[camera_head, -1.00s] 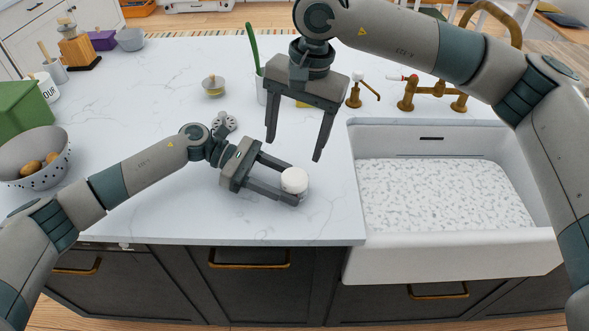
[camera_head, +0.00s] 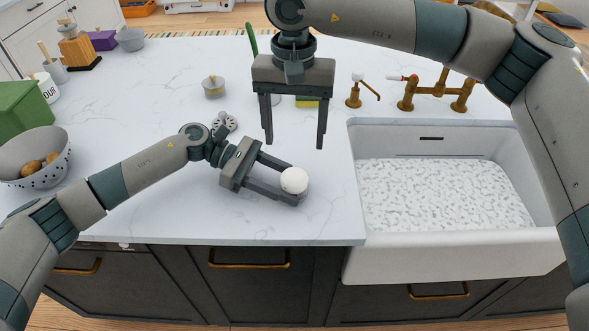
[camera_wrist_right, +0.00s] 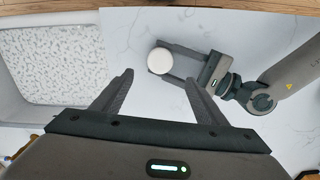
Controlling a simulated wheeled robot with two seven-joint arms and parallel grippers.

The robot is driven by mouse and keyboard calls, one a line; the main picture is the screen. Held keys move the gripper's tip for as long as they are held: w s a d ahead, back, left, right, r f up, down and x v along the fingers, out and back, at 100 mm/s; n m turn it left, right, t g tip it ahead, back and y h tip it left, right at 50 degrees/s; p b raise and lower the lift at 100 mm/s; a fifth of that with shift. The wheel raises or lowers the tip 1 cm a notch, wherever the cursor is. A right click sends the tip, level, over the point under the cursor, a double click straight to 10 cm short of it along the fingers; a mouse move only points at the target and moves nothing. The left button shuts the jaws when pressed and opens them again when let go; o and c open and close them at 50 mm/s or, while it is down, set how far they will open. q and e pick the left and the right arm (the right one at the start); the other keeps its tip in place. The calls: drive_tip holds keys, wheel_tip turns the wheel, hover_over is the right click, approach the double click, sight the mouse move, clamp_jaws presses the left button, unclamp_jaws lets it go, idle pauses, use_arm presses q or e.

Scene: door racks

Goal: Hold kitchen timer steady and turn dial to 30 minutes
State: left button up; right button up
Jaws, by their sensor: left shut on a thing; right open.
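The kitchen timer (camera_head: 294,180) is a small white round thing on the pale marble counter, near its front edge. My left gripper (camera_head: 288,184) is shut on the timer, its fingers lying low along the counter. No dial marks can be made out on its white top. My right gripper (camera_head: 294,143) is open and empty, pointing down above the counter behind the timer. In the right wrist view the timer (camera_wrist_right: 159,61) shows beyond and between the open right fingertips (camera_wrist_right: 158,80), apart from them, with the left gripper around it.
A white sink (camera_head: 445,190) with a brass faucet (camera_head: 435,92) lies to the right. Behind my right gripper are a yellow sponge (camera_head: 307,103) and a green-stemmed plant (camera_head: 252,40).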

sight(295, 174)
wheel_tip(295, 174, down, 11)
drive_tip(key=shift+r, duration=0.1)
idle(0.4)
drive_tip(key=shift+c, duration=0.4)
drive_tip(key=c, duration=1)
